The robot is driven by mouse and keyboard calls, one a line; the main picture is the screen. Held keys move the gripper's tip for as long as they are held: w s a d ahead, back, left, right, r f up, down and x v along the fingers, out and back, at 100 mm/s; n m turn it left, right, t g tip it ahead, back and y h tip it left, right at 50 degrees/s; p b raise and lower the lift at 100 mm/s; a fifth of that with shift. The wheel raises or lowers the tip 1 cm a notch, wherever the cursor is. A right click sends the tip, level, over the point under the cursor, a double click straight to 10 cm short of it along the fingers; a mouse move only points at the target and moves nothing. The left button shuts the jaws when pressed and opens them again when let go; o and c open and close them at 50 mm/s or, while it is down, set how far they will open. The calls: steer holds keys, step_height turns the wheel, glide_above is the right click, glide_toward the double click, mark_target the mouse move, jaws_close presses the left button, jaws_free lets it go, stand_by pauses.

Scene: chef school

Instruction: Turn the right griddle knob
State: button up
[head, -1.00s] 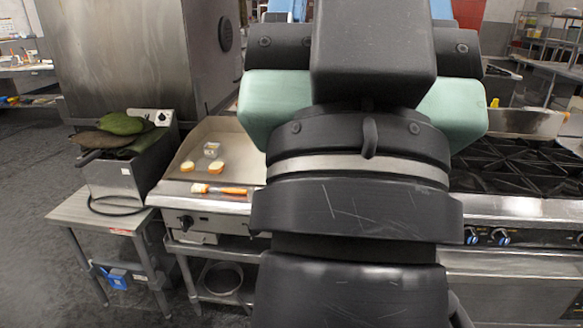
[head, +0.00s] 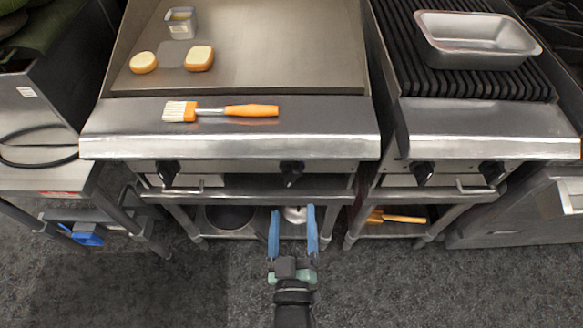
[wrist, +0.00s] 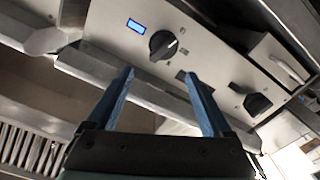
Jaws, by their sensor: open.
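The griddle (head: 265,50) is a flat steel plate with a front panel carrying two black knobs. The right griddle knob (head: 292,172) is on the right part of that panel, and the left griddle knob (head: 167,172) is further left. My gripper (head: 292,212) has two blue fingers, is open and empty, and appears below and in line with the right knob in the head view. In the wrist view, a black knob (wrist: 163,45) shows beyond the open fingers (wrist: 160,78), apart from them. Another knob (wrist: 257,104) is to the right; I cannot tell for certain which knob each is.
A brush (head: 222,111) lies on the griddle's front ledge. Two bun pieces (head: 199,58) and a small container (head: 181,22) sit on the plate. A ribbed grill (head: 420,75) with a metal pan (head: 475,38) stands to the right. The floor in front is clear.

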mark_target(292, 181)
steer(key=w, duration=0.4)
steer(key=w+b, duration=0.1)
steer(key=w, duration=0.3)
steer(key=w+f, duration=0.1)
steer(key=w, duration=0.2)
steer(key=shift+w+f+b, duration=0.1)
steer(key=shift+w+b, duration=0.25)
steer(key=shift+w, duration=0.05)
steer(key=c, duration=1.1)
